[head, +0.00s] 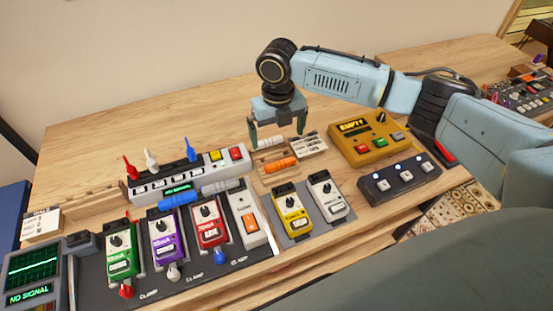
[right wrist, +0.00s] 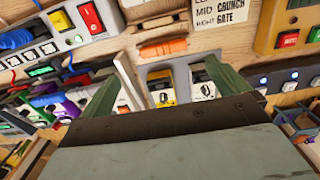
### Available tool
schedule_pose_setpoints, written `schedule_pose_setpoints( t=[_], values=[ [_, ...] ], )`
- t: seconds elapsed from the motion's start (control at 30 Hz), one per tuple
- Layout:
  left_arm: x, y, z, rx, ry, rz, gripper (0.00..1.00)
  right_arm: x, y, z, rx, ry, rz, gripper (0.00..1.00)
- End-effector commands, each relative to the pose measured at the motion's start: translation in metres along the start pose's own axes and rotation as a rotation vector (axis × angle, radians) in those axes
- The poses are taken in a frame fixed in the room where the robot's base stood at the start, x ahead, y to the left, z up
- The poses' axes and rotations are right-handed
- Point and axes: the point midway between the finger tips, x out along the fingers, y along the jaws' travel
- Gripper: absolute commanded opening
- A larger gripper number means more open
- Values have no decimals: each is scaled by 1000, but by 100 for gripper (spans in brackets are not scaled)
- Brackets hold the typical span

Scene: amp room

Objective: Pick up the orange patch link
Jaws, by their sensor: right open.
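The orange patch link (head: 281,164) lies in a small wooden tray (head: 262,179) near the middle of the table. It also shows in the right wrist view (right wrist: 163,47), beyond my fingertips. My right gripper (head: 279,139) is open and points down over the back of the tray, behind the orange link in the head view. A white link (head: 270,142) shows between its fingers; I cannot tell how far below them it is. In the right wrist view the two green fingers (right wrist: 165,84) are spread apart with nothing seen held. My left gripper is not in view.
A blue link (head: 180,200) and a grey link (head: 220,186) lie left of the tray. Yellow (head: 291,212) and white (head: 327,193) pedals stand in front. A mustard box (head: 368,136) is at the right, and a switch strip (head: 175,177) with upright plugs at the left.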

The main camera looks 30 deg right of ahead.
Motion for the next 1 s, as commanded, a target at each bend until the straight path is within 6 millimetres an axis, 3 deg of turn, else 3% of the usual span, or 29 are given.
schedule_pose_setpoints(
  t=[0.1, 0.23, 0.47, 0.6, 0.8, 1.0],
  values=[
    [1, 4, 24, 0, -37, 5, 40, 26, 0, -1, 1, 4, 0, 100],
    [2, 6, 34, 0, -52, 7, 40, 45, 0, 0, 1, 2, 1, 100],
    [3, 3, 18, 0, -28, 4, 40, 61, -1, -2, 1, 2, 0, 100],
    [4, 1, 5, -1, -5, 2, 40, 83, -5, -4, 2, 2, -1, 100],
    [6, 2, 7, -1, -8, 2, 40, 104, -4, -4, 0, 1, 1, 100],
    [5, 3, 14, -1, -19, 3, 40, 105, -4, -3, 0, -1, 1, 100]
  ],
)
